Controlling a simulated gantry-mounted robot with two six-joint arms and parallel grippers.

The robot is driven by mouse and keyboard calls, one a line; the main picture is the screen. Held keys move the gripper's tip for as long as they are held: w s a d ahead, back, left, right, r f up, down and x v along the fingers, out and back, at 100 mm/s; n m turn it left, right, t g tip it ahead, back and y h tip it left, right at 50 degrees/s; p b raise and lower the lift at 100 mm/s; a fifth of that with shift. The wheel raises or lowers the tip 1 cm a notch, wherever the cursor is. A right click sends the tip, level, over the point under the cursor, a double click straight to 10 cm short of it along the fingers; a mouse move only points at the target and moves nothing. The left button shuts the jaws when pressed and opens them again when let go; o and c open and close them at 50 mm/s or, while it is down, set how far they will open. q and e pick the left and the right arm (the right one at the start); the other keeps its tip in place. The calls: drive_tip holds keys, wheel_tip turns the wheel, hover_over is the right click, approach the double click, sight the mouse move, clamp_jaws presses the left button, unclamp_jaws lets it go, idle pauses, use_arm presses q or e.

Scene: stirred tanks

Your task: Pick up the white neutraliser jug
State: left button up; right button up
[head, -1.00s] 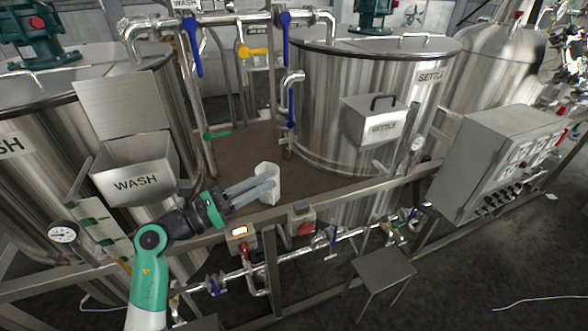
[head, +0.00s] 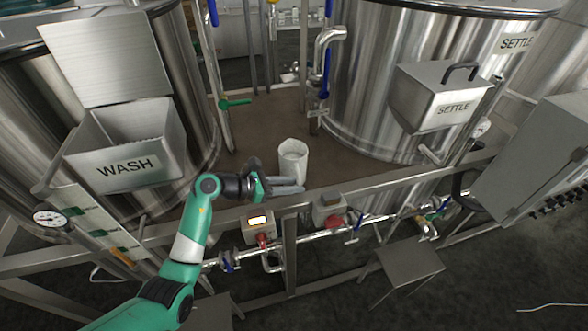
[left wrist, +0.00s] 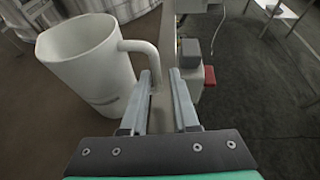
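The white neutraliser jug (head: 293,157) stands upright on the brown deck between the tanks in the head view. In the left wrist view the jug (left wrist: 88,65) is at the left, with its handle (left wrist: 150,52) toward the fingers. My left gripper (head: 303,187) is just on the near side of the jug, fingers pointing right. In the left wrist view the left gripper (left wrist: 162,73) is open, its fingers a little apart. The handle's lower end is by the left fingertip; I cannot tell whether they touch. My right gripper is not in view.
A steel rail (head: 375,183) runs along the deck's near edge, carrying a lit box (head: 257,221) and a red-button box (head: 329,212). The WASH hopper (head: 128,150) is at the left and the SETTLE tank (head: 375,90) behind right. A stool (head: 408,262) stands below.

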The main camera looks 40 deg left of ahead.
use_arm(q)
drive_tip(key=b+x, duration=0.1)
drive_tip(key=x, duration=0.4)
drive_tip(key=shift+w+a+r+b, duration=0.1)
drive_tip(key=shift+b, duration=0.2)
clamp_jaws()
drive_tip(key=shift+r, duration=0.1)
idle(0.9)
